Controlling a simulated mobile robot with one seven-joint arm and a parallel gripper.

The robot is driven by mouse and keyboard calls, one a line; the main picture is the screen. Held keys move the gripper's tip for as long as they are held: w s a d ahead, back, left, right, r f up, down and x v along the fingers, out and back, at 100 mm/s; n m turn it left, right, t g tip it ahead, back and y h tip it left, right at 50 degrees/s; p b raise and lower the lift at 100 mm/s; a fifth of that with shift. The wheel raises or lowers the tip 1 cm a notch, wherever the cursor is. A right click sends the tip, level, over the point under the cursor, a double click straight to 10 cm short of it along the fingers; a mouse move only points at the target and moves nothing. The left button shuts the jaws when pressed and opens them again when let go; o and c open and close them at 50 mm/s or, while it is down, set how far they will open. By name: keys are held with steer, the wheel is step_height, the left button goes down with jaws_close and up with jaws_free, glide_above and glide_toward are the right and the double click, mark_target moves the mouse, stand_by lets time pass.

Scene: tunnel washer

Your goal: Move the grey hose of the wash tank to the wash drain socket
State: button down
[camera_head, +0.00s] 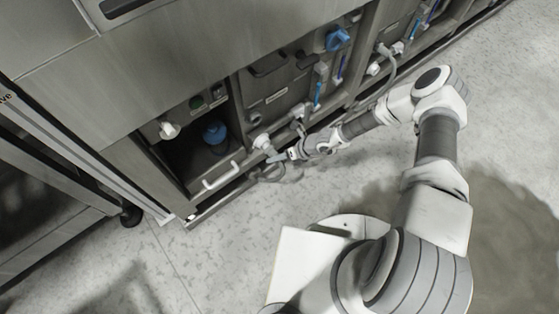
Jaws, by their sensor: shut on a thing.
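My gripper (277,155) is at the front of the washer's lower bay and is shut on the end of a grey hose (268,178). The hose loops down just below my gripper, close to the floor. A pale round fitting (262,141) sits on the panel just up and left of my gripper, very close to it. I cannot tell whether the hose end touches this fitting. I cannot make out a label that marks the wash drain socket. My arm hides part of the panel to the right.
Left of my gripper is an open recess with a blue container (215,133) and a white handle (220,175) at its front. A second grey hose (389,68) hangs further right along the machine. A blue valve handle (337,39) sticks out above. The floor (230,240) in front is clear.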

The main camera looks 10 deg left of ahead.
steer(key=shift+w+a, duration=0.1)
steer(key=shift+a, duration=0.05)
steer(key=shift+w+a, duration=0.25)
steer(key=shift+a, duration=0.05)
stand_by(0.6)
steer(key=shift+c, duration=2)
jaws_free()
steer(key=p+v, duration=0.6)
steer(key=v, duration=1.1)
steer(key=shift+d, duration=0.15)
steer(key=shift+r, duration=0.2)
